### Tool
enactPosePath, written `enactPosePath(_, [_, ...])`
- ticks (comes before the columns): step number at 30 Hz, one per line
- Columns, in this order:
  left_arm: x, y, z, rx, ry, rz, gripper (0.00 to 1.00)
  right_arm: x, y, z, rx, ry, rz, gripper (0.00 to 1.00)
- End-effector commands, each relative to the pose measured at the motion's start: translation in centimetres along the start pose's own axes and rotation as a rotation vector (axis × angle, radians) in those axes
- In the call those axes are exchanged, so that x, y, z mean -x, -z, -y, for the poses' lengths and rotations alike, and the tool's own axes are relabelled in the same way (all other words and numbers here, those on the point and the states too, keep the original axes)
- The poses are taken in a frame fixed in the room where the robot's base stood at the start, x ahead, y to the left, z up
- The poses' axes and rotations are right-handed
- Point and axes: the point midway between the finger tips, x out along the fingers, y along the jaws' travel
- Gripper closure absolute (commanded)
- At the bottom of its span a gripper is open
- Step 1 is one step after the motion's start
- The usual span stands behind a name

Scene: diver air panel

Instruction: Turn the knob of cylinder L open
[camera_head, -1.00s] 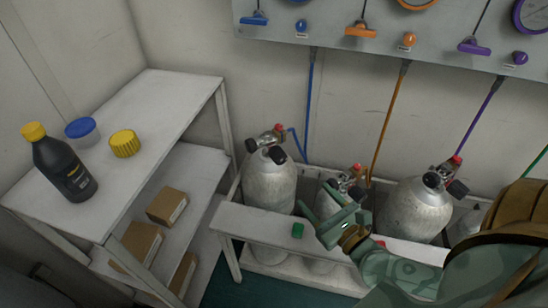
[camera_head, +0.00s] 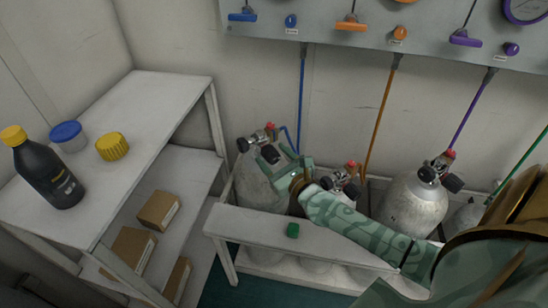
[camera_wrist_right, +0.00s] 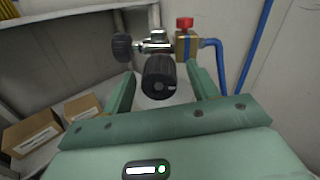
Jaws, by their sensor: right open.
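The leftmost grey cylinder (camera_head: 255,188) stands in the white rack, with a blue hose at its valve. No letter is readable on it. Its valve has a black knob facing the front (camera_wrist_right: 159,78), a second black knob on the left (camera_wrist_right: 122,47) and a red cap (camera_wrist_right: 185,23). My right gripper (camera_head: 284,157) is at this valve, fingers apart. In the right wrist view the front black knob lies between the open fingers (camera_wrist_right: 161,82), with gaps on both sides and no visible contact. My left gripper is not in view.
More cylinders stand to the right, including a large one (camera_head: 412,207). The wall panel (camera_head: 320,18) hangs above. A white shelf (camera_head: 140,95) with a black bottle (camera_head: 48,175) stands left.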

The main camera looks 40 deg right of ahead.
Motion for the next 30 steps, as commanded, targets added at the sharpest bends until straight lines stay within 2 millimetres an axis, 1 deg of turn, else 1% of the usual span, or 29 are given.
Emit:
enactPosePath(6, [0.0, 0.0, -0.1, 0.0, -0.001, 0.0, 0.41, 0.0, 0.0, 0.0, 0.0, 0.0, 0.0, 0.41])
enactPosePath(8, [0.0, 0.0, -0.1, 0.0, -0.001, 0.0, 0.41, 0.0, 0.0, 0.0, 0.0, 0.0, 0.0, 0.58])
enactPosePath(9, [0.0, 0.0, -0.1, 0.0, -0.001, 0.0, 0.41, 0.0, 0.0, 0.0, 0.0, 0.0, 0.0, 0.69])
enactPosePath(11, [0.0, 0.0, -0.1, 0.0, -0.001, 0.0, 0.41, 0.0, 0.0, 0.0, 0.0, 0.0, 0.0, 0.86])
enactPosePath(22, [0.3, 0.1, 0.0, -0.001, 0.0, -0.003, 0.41, 0.0, -0.1, 0.0, 0.038, -0.001, -0.001, 0.86])
enactPosePath(26, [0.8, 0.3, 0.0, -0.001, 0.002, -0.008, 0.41, 0.0, -0.3, 0.0, 0.1, -0.002, -0.003, 0.86])
enactPosePath(30, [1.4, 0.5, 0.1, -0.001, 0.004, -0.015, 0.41, 0.0, -0.4, 0.0, 0.199, -0.001, -0.006, 0.86])
